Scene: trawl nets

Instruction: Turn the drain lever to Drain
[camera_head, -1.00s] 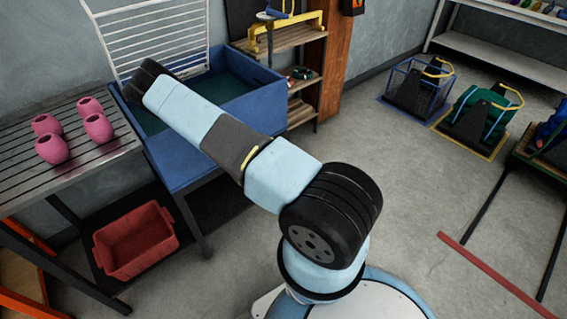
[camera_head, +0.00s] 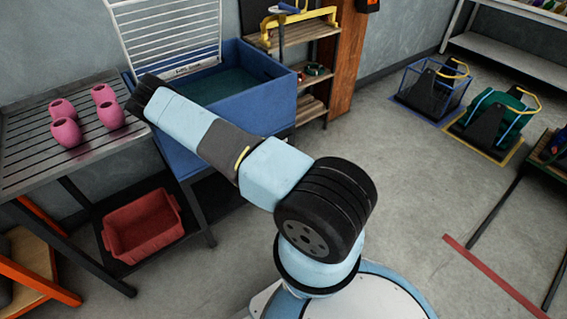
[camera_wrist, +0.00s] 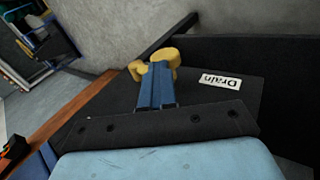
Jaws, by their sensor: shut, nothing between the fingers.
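My gripper (camera_wrist: 155,88) shows in the wrist view as two blue fingers side by side, shut with no gap between them. A rounded yellow piece (camera_wrist: 172,58), perhaps the drain lever's grip, lies just beyond and behind the fingertips. I cannot tell whether they touch it. The white "Drain" label (camera_wrist: 220,81) is on a dark panel (camera_wrist: 262,98) to the right of the fingers. In the head view my arm reaches up and left toward the blue tank (camera_head: 268,100); my fingers and the lever are hidden there.
A slatted table (camera_head: 45,165) with several pink pots (camera_head: 66,133) stands left of the tank. A red bin (camera_head: 140,228) sits below. A shelf (camera_head: 300,35) stands right of the tank. The floor (camera_head: 410,180) to the right is mostly clear.

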